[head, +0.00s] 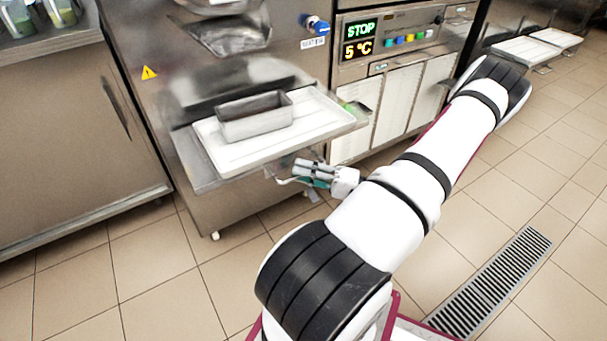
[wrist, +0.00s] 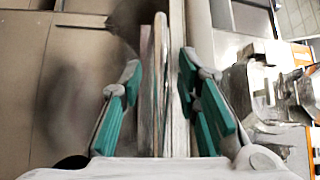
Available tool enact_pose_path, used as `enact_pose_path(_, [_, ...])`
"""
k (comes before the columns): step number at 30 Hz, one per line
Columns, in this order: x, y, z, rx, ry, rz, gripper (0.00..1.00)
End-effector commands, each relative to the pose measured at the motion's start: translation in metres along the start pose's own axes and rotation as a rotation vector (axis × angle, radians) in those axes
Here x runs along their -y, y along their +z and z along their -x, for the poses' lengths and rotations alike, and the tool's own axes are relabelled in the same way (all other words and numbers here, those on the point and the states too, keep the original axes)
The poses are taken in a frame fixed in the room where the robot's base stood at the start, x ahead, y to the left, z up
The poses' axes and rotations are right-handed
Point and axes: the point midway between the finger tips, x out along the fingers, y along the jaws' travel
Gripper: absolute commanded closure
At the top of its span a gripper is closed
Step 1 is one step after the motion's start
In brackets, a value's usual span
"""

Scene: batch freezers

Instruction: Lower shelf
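The steel shelf (head: 196,173) sticks out from the front of the batch freezer. It bears a white tray (head: 222,160) with an empty-looking grey metal pan (head: 255,118) standing on it. My gripper (head: 288,177) is at the shelf's front edge, towards the right and just below the tray in the head view. In the wrist view my gripper (wrist: 160,100) has its two teal-padded fingers apart, one on each side of long, thin edges (wrist: 160,70) that look like the shelf and tray. I see a gap on the left; contact on the right is unclear.
The freezer's control panel (head: 390,35) reads STOP and 5 °C. A blue-handled valve (head: 317,23) is above the tray. A steel cabinet (head: 75,130) stands at left. A floor drain (head: 490,285) lies at right. Tiled floor in front is clear.

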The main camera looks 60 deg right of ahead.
Motion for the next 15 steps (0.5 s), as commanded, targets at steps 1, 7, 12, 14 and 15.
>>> enact_pose_path(1, [0.0000,0.0000,-0.0008,0.000,0.000,0.000,0.70])
enact_pose_path(7, [0.0002,-0.0001,-0.0008,0.000,0.000,0.000,0.70])
enact_pose_path(12, [0.0002,-0.0001,-0.0006,0.000,0.000,0.000,1.00])
enact_pose_path(14, [0.0002,-0.0001,-0.0005,0.000,0.000,0.000,1.00])
enact_pose_path(15, [0.0002,-0.0001,-0.0005,0.000,0.000,0.000,1.00])
